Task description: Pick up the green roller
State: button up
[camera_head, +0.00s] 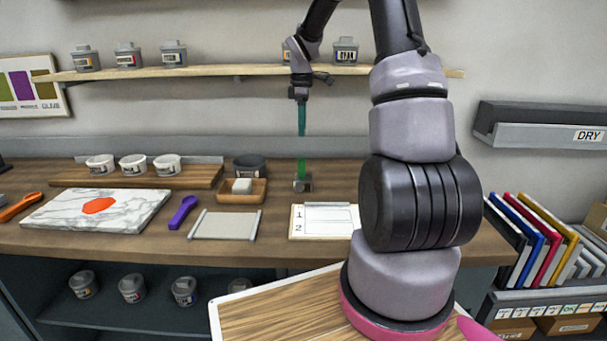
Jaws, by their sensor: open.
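The green roller (301,168) is at the back of the wooden bench, right of the centre group. Its green handle stands upright above a dark grey block-like part (302,184); I cannot tell whether this is its head or a stand. My gripper (301,134) hangs above it, pointing down, with long teal fingers seen nearly edge-on. A small stretch of wall shows between the fingertips and the top of the handle, so they look apart. My gripper is open, and nothing shows in it.
Left of the roller are a dark bowl (250,165) and a wooden tray (240,197) with a white block. A white numbered card (326,221) lies in front. A purple tool (183,212) and a marble slab (70,222) are further left. A shelf (220,71) runs behind my gripper.

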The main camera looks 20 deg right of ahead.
send_over(303, 159)
jog(key=shift+n, duration=0.3)
jog(key=f, duration=0.6)
jog(key=shift+w+d+f, duration=0.15)
jog(key=shift+w+f, duration=0.25)
jog(key=shift+s+f, duration=0.2)
jog(key=shift+f, duration=2.55)
jog(key=shift+c, duration=0.3)
grip_shut()
jog(key=shift+r, duration=5.05)
